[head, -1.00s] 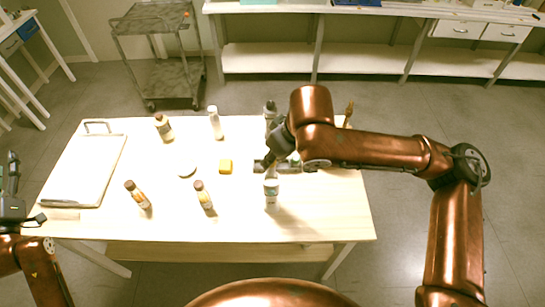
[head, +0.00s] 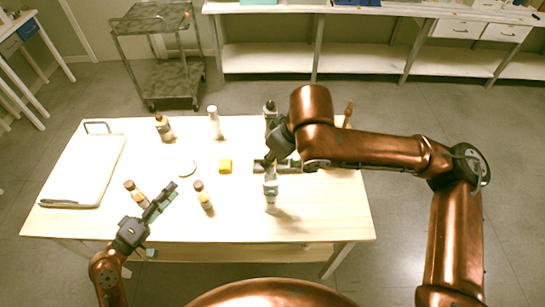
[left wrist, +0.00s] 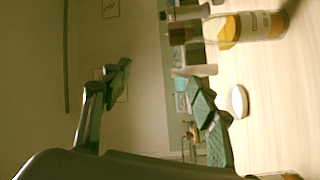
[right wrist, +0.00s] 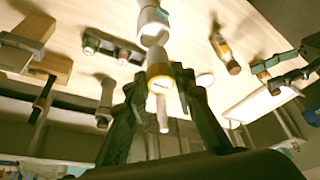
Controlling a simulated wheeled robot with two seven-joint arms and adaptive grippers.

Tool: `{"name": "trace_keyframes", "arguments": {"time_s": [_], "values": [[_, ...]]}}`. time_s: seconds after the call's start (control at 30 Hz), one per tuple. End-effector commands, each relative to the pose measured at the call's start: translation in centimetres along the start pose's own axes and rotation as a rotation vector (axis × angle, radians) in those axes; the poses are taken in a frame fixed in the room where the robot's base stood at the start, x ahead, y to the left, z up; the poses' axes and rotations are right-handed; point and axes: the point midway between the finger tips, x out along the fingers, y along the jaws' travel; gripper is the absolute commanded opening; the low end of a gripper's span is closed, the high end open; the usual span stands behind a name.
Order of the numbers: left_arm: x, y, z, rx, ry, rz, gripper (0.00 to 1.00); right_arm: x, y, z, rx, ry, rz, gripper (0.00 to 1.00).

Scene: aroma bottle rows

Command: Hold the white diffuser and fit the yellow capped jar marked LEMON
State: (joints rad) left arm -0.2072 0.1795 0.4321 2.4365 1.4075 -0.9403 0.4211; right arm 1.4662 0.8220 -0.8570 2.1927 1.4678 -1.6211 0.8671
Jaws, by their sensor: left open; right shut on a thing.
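The white diffuser (head: 271,197) is upright at the front right of the table. My right gripper (head: 271,174) is shut on its upper part; it also shows in the right wrist view (right wrist: 158,80), where the diffuser (right wrist: 152,24) is close to the fingers. A squat yellow-topped jar (head: 226,166) sits mid-table; I cannot read its label. It also shows behind an amber bottle in the left wrist view (left wrist: 229,31). My left gripper (head: 160,205) is open and empty, tilted, between two front amber bottles.
Amber bottles stand at the front left (head: 135,193) and front middle (head: 203,196), flanking my left gripper. A white disc (head: 187,168) lies left of the yellow jar. A brown bottle (head: 164,130) and a white bottle (head: 214,124) stand behind.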

Motion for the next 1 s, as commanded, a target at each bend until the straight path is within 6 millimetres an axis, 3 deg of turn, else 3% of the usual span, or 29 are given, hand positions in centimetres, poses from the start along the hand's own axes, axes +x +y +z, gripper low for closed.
{"name": "trace_keyframes", "arguments": {"time_s": [0.1, 0.33, 0.6, 0.8, 1.0], "values": [[1.1, 0.4, 4.3, -0.045, -0.088, 0.048, 0.54, 0.0, 0.0, 0.0, 0.0, 0.0, 0.0, 0.07], [3.8, 2.0, 10.7, 0.038, -0.269, 0.134, 0.54, 0.0, 0.0, 0.0, 0.0, 0.0, 0.0, 0.07], [9.5, 1.5, 16.3, 0.623, -0.573, 0.205, 0.54, 0.0, 0.0, 0.0, 0.0, 0.0, 0.0, 0.07], [11.7, -0.6, 18.8, 1.059, -0.782, 0.277, 0.54, 0.0, 0.0, 0.0, 0.0, 0.0, 0.0, 0.07], [12.3, -2.0, 19.4, 1.25, -0.875, 0.316, 0.54, 0.0, 0.0, 0.0, 0.0, 0.0, 0.0, 0.07]]}}
